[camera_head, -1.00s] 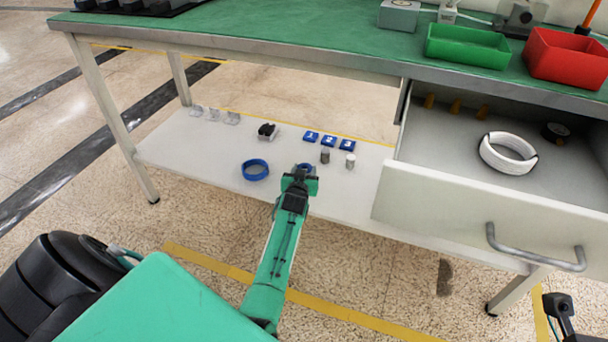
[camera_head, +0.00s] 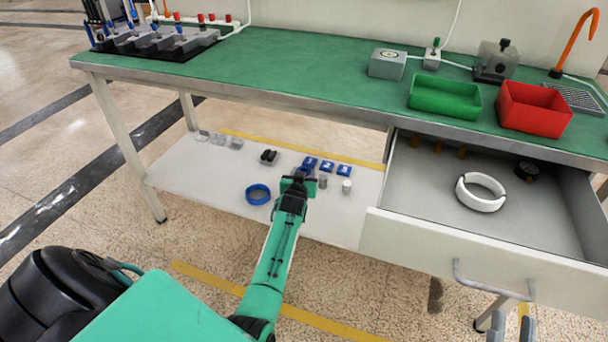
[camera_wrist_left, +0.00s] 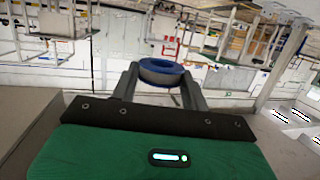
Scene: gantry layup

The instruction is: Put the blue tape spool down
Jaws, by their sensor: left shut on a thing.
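My left gripper (camera_head: 297,183) is at the lower white shelf (camera_head: 215,172) under the bench, among small items. In the left wrist view its two fingers (camera_wrist_left: 160,88) are shut on the blue tape spool (camera_wrist_left: 161,72), a round reel with a blue rim and grey side. In the head view the gripper mostly hides the spool; a bit of blue shows at its tip. Whether the spool touches the shelf cannot be told. Two grey fingertips of my right gripper (camera_head: 511,326) show at the bottom right edge, apart, with nothing seen between them.
A blue ring (camera_head: 258,194) lies left of the gripper. Blue numbered tiles (camera_head: 327,166), a grey cylinder (camera_head: 323,181) and a white cylinder (camera_head: 346,187) stand close right. The open drawer (camera_head: 440,245) holds a white ring (camera_head: 481,192). The shelf's left front is clear.

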